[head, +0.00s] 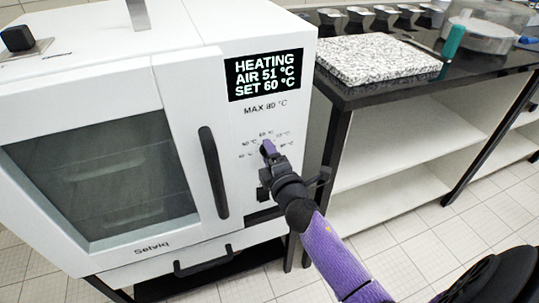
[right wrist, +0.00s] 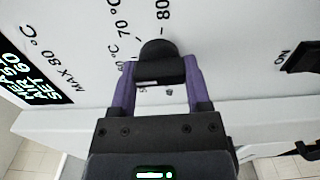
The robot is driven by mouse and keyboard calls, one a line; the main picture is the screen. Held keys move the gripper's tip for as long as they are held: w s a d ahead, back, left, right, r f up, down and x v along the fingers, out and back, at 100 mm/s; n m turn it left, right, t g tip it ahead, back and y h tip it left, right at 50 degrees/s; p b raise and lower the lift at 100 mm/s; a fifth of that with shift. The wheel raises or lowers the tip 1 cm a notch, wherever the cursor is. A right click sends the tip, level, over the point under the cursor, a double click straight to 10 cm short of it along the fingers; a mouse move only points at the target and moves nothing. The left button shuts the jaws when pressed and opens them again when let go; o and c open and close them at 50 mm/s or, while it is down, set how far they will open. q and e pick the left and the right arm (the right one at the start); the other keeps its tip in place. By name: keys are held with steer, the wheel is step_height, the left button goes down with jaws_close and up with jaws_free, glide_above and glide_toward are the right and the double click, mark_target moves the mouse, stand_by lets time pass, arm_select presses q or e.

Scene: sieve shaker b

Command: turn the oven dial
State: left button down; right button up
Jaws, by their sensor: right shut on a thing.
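The white oven (head: 190,30) fills the left of the head view. Its display (head: 264,76) reads HEATING, AIR 51 °C, SET 60 °C. My right gripper (head: 269,148) is at the control panel, with its purple fingers around the dial. In the right wrist view, my right gripper (right wrist: 160,78) is shut on the black dial (right wrist: 157,50), one finger on each side. Printed temperature marks surround the dial, with 70 °C and 80 readable. In the head view the gripper mostly hides the dial. My left gripper is not in view.
A black door handle (head: 213,172) stands out just left of the dial. A black ON switch (right wrist: 301,57) sits on the panel below the dial. A bench with a speckled stone slab (head: 375,60) stands to the right, with open white shelves underneath.

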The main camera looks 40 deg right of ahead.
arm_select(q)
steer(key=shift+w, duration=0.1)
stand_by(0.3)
arm_select(e)
steer(key=o, duration=1.3)
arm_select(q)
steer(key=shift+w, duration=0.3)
arm_select(e)
steer(key=shift+s+a, duration=0.1)
steer(key=shift+s, duration=0.1)
arm_select(q)
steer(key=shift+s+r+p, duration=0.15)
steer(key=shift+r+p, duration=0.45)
steer(key=shift+p, duration=0.1)
arm_select(e)
steer(key=v, duration=0.9)
steer(key=shift+s+a, duration=0.1)
steer(key=shift+s, duration=0.15)
